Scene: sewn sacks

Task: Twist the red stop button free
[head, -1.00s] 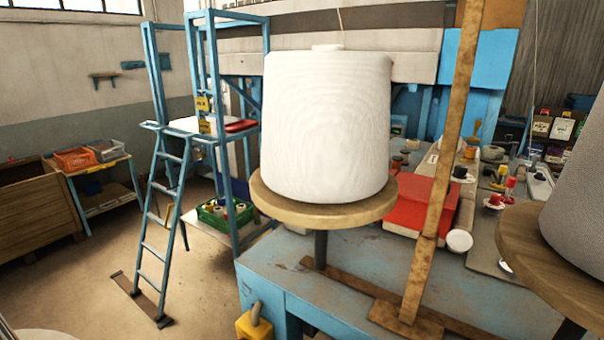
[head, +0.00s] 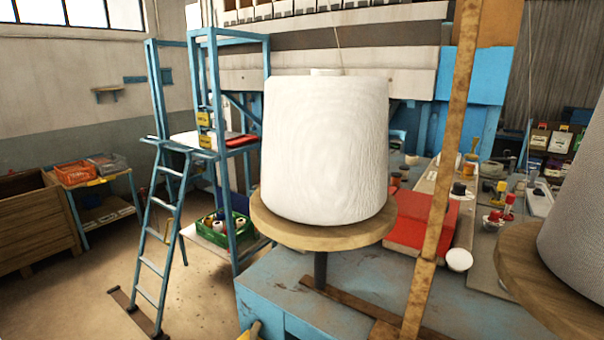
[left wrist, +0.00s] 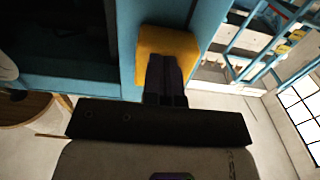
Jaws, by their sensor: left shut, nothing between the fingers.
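I cannot make out the red stop button in any view. In the left wrist view a yellow box (left wrist: 172,50) is fixed to a blue surface. My left gripper (left wrist: 165,62) is shut and empty, its dark fingers pointing at the yellow box and covering part of it. I cannot tell whether the fingertips touch it. In the head view only a small yellow piece (head: 255,329) shows at the bottom edge, below the blue table. My right gripper is in neither view.
A large white thread cone (head: 325,150) stands on a round wooden plate (head: 322,232) above the blue table (head: 290,290). A wooden post (head: 440,180) rises beside it. A second cone (head: 575,210) is at right. A blue ladder (head: 165,235) stands left, with open floor around it.

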